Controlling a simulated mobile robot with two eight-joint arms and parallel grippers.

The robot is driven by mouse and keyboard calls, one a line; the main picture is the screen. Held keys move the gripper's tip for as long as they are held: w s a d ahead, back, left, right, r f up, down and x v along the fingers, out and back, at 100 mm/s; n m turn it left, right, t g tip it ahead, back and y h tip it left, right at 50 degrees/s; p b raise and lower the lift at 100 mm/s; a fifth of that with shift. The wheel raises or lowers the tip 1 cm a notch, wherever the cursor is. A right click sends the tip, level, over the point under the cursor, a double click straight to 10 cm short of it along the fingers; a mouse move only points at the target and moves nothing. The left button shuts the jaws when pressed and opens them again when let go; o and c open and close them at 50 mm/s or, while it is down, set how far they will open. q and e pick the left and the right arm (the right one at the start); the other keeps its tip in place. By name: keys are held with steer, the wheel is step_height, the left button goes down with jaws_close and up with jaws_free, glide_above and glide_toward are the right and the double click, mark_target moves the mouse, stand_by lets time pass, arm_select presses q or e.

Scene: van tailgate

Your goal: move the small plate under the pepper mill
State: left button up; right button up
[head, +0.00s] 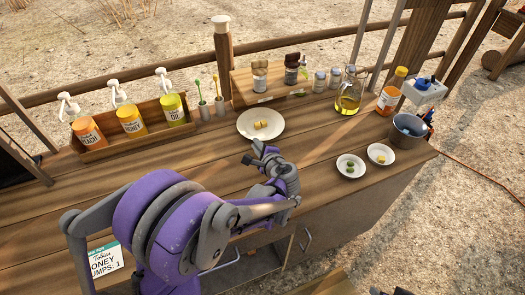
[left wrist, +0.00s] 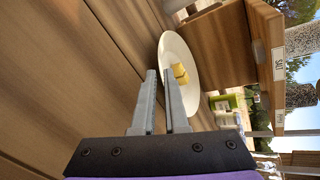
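A round cream plate (head: 274,131) with yellow pieces on it lies on the wooden counter before the raised board; it also shows beyond the fingers in the left wrist view (left wrist: 171,48). Two smaller white plates, one with green pieces (head: 342,172) and one with a yellow piece (head: 372,160), lie to the right. A dark-topped container (head: 291,70) on the raised board may be the pepper mill; I cannot tell. My left gripper (head: 250,158) is above the counter just in front of the cream plate. Its fingers (left wrist: 160,103) are apart with nothing between them.
The raised board (head: 242,84) holds several jars. An oil jug (head: 349,96), an orange bottle (head: 390,92) and a metal pot (head: 408,128) stand to the right. A wooden rack (head: 150,134) with pump bottles stands left. The counter between the cream plate and small plates is clear.

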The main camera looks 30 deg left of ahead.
mark_target(281, 138)
arm_select(q)
steer(key=shift+x, duration=2)
steer(key=shift+s, duration=0.1)
jaws_close()
steer(key=shift+d, duration=0.1)
steer(key=shift+w+d, duration=1.15)
steer(key=shift+w, duration=0.25)
steer(key=shift+w+d, duration=1.1)
steer(key=shift+w, duration=0.3)
steer(key=shift+w+d, duration=1.15)
steer(key=shift+w, duration=0.2)
